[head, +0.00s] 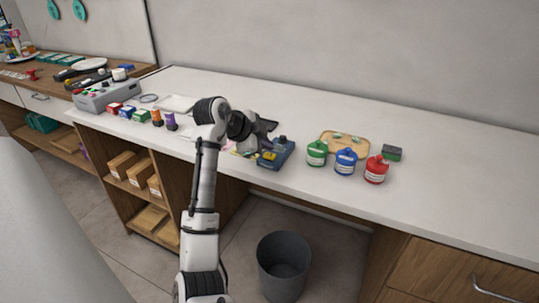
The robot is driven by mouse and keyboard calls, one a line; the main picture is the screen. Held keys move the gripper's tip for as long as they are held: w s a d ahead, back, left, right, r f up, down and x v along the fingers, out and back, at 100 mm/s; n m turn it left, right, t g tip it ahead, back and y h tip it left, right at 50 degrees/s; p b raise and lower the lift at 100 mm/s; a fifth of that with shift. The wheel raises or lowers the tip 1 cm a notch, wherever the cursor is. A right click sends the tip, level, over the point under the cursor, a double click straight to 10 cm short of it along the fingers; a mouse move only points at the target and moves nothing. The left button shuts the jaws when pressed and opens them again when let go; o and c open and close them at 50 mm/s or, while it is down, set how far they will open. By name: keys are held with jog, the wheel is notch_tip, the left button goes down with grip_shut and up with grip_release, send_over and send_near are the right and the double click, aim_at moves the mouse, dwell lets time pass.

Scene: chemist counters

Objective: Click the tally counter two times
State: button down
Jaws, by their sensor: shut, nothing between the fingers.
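A blue device with a dark knob on top and a yellow patch on its front, which looks like the tally counter (285,154), sits on the white counter near its front edge. My gripper (268,143) is shut and empty. It is at the left side of the blue device, close to its top. I cannot tell whether the fingertips touch it. My wrist and hand hide part of the counter behind and to the left of the device.
Small boxes and a grey machine (104,96) stand at left. The counter's right (460,195) is clear. A bin (284,262) stands below.

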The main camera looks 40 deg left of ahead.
aim_at(266, 156)
dwell(0.5)
jog(key=shift+f, duration=0.4)
jog(key=shift+f+b, duration=0.45)
jog(key=shift+b, duration=0.05)
dwell(0.4)
dwell(0.4)
jog(key=shift+r+p, duration=0.6)
jog(key=shift+r, duration=0.25)
jog(key=shift+r+p, duration=1.65)
jog(key=shift+r, duration=0.85)
dwell(0.4)
